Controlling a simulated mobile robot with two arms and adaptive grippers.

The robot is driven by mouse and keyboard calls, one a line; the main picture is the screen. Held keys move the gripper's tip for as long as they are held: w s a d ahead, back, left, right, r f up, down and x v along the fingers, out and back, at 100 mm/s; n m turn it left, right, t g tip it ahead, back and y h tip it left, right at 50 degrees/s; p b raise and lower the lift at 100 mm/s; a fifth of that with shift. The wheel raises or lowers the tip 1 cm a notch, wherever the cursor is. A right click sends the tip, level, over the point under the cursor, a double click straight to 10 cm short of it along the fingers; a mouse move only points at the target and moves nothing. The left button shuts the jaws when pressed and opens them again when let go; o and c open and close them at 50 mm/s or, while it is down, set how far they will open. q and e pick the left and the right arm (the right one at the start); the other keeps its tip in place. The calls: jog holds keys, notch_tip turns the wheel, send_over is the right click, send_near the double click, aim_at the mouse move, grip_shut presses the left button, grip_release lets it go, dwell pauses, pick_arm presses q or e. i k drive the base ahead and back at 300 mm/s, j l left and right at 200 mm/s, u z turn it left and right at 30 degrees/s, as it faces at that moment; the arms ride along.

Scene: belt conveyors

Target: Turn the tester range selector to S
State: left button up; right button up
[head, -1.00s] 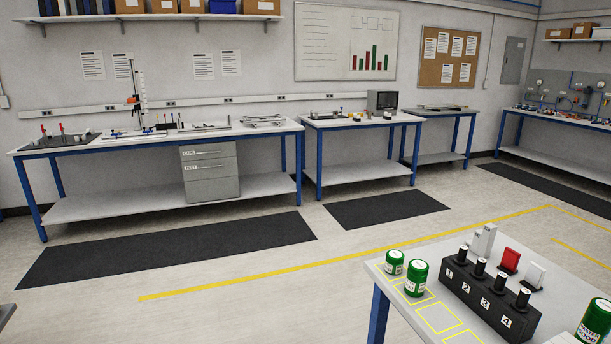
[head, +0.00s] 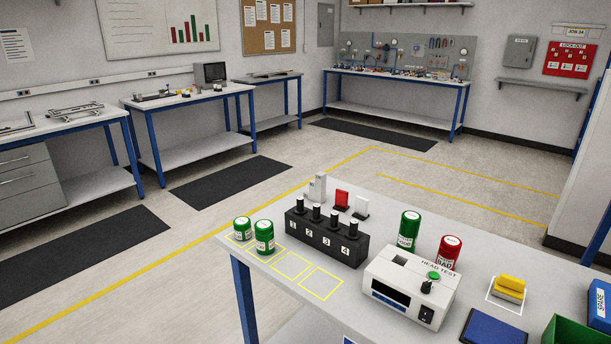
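The tester (head: 385,270) is a white box marked "HEAD TEST" on the near table (head: 215,232), right of centre in the head view. Its front has a dark display window (head: 390,294) and a black rocker switch (head: 427,314). A green round button (head: 433,275) is on its top right. A small black knob (head: 426,287), which looks like the range selector, is just in front of the button. Its pointing direction and any S mark are too small to read. Neither of my grippers is in view.
Left of the tester is a black numbered block (head: 318,240) with several black-topped pegs. Green jars (head: 264,237) stand left of it. A green canister (head: 409,230) and a red one (head: 449,252) stand behind the tester. A yellow block (head: 510,287) and blue pad (head: 493,328) lie right.

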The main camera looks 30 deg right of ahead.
aim_at(426, 288)
jog(key=z, duration=1.65)
